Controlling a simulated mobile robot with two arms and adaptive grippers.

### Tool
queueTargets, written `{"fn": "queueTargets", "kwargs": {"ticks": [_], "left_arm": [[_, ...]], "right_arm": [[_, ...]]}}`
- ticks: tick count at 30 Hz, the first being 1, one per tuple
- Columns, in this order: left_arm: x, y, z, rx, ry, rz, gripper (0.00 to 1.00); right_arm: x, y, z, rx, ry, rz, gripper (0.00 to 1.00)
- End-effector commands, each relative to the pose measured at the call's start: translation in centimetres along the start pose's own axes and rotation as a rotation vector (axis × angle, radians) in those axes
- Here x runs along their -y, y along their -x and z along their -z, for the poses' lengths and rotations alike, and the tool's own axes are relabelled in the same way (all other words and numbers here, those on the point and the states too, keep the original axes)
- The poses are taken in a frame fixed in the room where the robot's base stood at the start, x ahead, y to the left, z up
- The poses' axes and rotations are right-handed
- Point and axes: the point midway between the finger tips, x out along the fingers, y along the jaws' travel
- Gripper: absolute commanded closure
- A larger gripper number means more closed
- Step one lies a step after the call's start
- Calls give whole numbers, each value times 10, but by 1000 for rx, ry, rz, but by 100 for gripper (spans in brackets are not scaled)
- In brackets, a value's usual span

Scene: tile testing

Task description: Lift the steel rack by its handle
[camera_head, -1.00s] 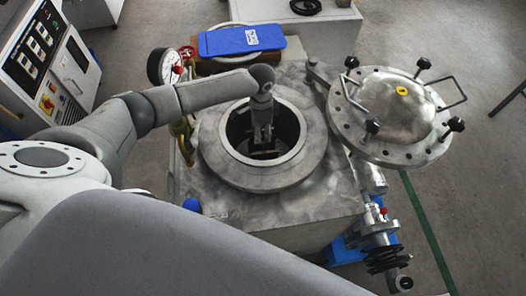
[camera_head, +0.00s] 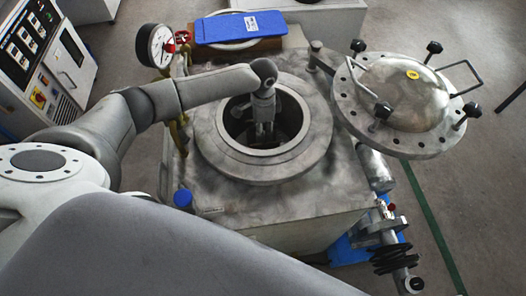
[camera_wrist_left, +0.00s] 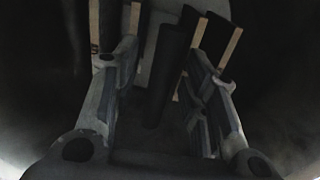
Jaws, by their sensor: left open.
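My left gripper (camera_head: 265,129) reaches down into the round opening of the steel vessel (camera_head: 212,137). In the left wrist view its two fingers (camera_wrist_left: 168,85) are apart, one on each side. Between and beyond them are dark flat slabs with tan edges (camera_wrist_left: 172,70) and a grey strip (camera_wrist_left: 160,25) at the top. It is too dark to tell which part is the steel rack or its handle, or whether a finger touches anything. In the head view the rack is not clearly visible inside the dark opening. My right gripper is not in view.
The vessel's domed lid (camera_head: 400,92) with knobs and handles is swung out to the right. A pressure gauge (camera_head: 157,45) stands at the upper left. A control cabinet (camera_head: 40,60) is at far left.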

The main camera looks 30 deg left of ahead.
Motion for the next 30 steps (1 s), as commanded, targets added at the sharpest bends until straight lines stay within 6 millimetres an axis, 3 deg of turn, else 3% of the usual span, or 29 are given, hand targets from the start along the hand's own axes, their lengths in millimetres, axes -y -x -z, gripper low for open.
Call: {"fn": "queueTargets", "kwargs": {"ticks": [5, 14, 30], "left_arm": [[0, 1, 0, 0, 0, 0, 62], [0, 1, 0, 0, 0, 0, 100], [1, 4, 2, -5, 0, 3, 100]], "right_arm": [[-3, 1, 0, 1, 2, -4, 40], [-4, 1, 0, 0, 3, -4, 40], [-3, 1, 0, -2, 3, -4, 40]]}}
